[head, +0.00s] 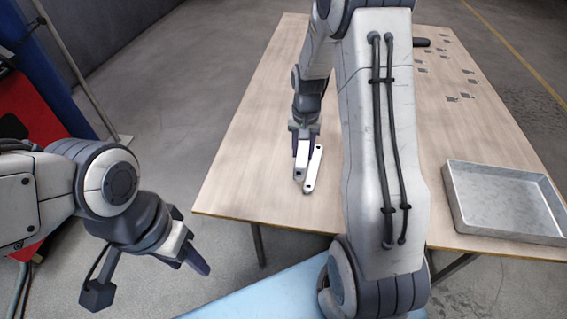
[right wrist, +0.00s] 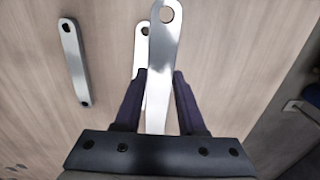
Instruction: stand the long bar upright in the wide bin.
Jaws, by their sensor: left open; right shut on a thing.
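My right gripper (head: 303,158) is low over the table's near-left part, shut on a pale metal bar (right wrist: 162,50) with a hole in its end. The bar points away from the wrist between the fingers (right wrist: 160,82). A second bar (right wrist: 143,45) lies partly hidden beneath it, and a third bar (right wrist: 73,62) lies apart to the left in the right wrist view. I cannot tell which bar is longest. A wide, shallow grey metal bin (head: 500,236) stands empty at the table's right edge. My left gripper (head: 199,264) is open and empty, off the table's left side.
The wooden table (head: 240,175) is mostly bare around the bars. Several small flat grey pieces (head: 452,98) lie at the far right, near a dark object (head: 422,42). My right arm hides the middle of the table. A red and blue structure stands at the far left.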

